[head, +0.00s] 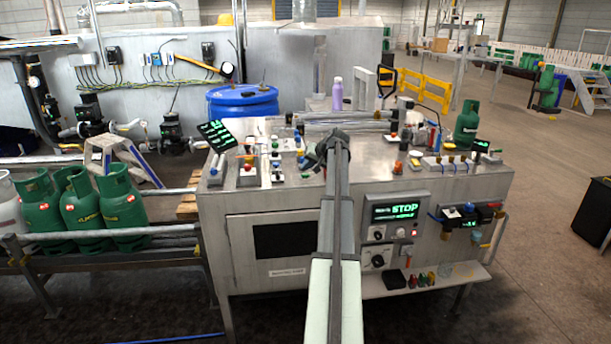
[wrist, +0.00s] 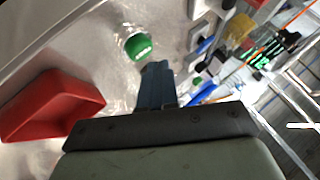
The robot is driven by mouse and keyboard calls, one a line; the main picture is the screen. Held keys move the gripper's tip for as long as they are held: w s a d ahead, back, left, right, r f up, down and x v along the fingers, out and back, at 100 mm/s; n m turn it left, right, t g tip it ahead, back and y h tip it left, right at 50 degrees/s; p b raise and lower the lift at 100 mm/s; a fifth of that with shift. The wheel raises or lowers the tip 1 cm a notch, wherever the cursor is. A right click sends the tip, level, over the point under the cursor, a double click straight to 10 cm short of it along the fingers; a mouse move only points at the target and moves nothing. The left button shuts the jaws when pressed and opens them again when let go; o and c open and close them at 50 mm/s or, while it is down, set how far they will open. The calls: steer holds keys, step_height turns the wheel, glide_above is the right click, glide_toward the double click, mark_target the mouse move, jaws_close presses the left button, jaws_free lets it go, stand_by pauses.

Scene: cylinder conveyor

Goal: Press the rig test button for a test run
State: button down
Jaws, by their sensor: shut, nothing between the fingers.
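My gripper (wrist: 156,72) is shut and empty in the wrist view. Its dark blue fingertips are just below a round green cap (wrist: 138,46) with a clear rim around it, on the bare metal top; I cannot tell whether they touch. No label on the cap can be read, so I cannot tell whether it is the rig test button. In the head view my arm hides the gripper's tips and the bench directly behind them. The metal rig bench (head: 225,200) carries several small coloured buttons and knobs, and its front panel display (head: 395,211) reads STOP.
A red tray (wrist: 50,104) lies at left in the wrist view. In the head view, green gas cylinders (head: 118,205) stand on the conveyor at left. Small fittings crowd the bench top.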

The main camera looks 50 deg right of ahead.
steer(key=shift+f, duration=0.15)
steer(key=shift+f, duration=0.3)
